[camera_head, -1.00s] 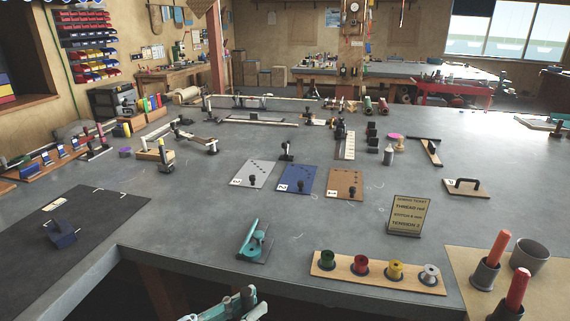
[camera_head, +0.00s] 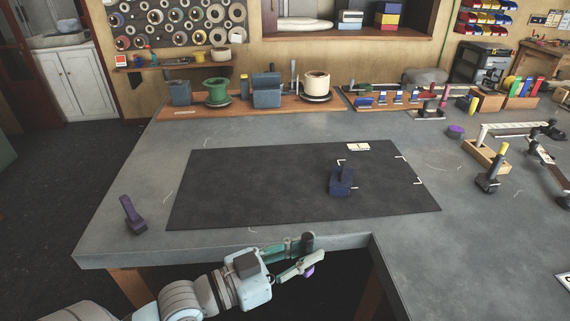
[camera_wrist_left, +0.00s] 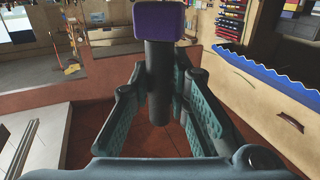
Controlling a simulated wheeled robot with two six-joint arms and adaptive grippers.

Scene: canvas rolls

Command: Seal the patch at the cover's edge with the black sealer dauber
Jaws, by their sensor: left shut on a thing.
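My left gripper (camera_head: 304,256) is in front of the bench's near edge, shut on a tool with a dark round handle (camera_wrist_left: 160,85) and a purple block-shaped head (camera_wrist_left: 160,19). In the head view only a bit of the purple head (camera_head: 309,271) shows below the fingers. A flat dark cover (camera_head: 250,190) lies on the bench beyond the gripper. A navy block with a dark knob (camera_head: 341,182) sits on its right part, among white corner marks. I cannot make out a separate patch. My right gripper is not in view.
A wooden rack (camera_head: 255,106) with spools and blocks lines the back. A yellow-topped tool (camera_head: 491,176) and wooden holder (camera_head: 486,156) stand at right. The cover's left and middle are clear.

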